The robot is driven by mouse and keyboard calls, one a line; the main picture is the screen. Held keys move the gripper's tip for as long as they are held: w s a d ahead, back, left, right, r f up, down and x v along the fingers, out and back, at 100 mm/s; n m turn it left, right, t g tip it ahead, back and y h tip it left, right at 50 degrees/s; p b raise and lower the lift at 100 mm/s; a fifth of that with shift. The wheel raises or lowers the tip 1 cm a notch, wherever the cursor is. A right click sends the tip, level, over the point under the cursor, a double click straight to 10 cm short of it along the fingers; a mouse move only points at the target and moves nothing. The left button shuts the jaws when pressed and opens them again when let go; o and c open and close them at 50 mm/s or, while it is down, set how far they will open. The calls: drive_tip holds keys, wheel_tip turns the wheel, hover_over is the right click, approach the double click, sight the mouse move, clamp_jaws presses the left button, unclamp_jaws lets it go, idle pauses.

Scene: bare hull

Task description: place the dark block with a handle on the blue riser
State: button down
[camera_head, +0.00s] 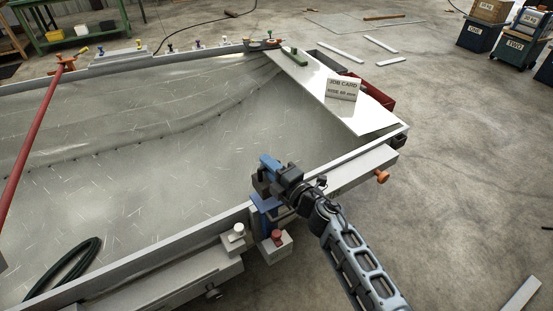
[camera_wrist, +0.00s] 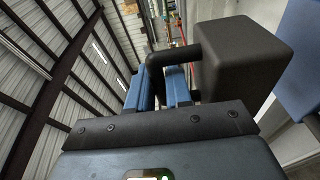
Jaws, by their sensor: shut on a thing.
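My gripper (camera_head: 270,165) is over the near rim of the hull and is shut on the handle (camera_wrist: 168,58) of the dark block. The dark block (camera_wrist: 242,58) fills the upper right of the wrist view, with the blue fingers at its handle. In the head view the dark block (camera_head: 260,187) shows partly, beside and below the gripper. The blue riser (camera_head: 264,204) stands just below it at the hull rim; a blue surface (camera_wrist: 303,62) at the right edge of the wrist view looks like the riser. Whether block and riser touch is unclear.
Grey blocks with a white knob (camera_head: 238,232) and a red knob (camera_head: 277,237) stand close to the riser. An orange knob (camera_head: 382,176) is to the right. A job card (camera_head: 343,88) stands on a white board (camera_head: 350,112). A black cable loop (camera_head: 65,268) lies in the hull.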

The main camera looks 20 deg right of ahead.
drive_tip(key=shift+f+b, duration=1.2)
drive_tip(key=shift+f, duration=0.55)
drive_tip(key=shift+f, duration=0.15)
drive_tip(key=c, duration=1.5)
unclamp_jaws()
drive_tip(key=shift+f, duration=0.25)
drive_tip(key=o, duration=0.5)
drive_tip(key=shift+c, duration=0.2)
drive_tip(key=shift+r, duration=0.3)
drive_tip(key=p+v, duration=0.1)
drive_tip(key=v, duration=1.1)
drive_tip(key=shift+f, duration=0.2)
drive_tip(key=shift+s, duration=0.1)
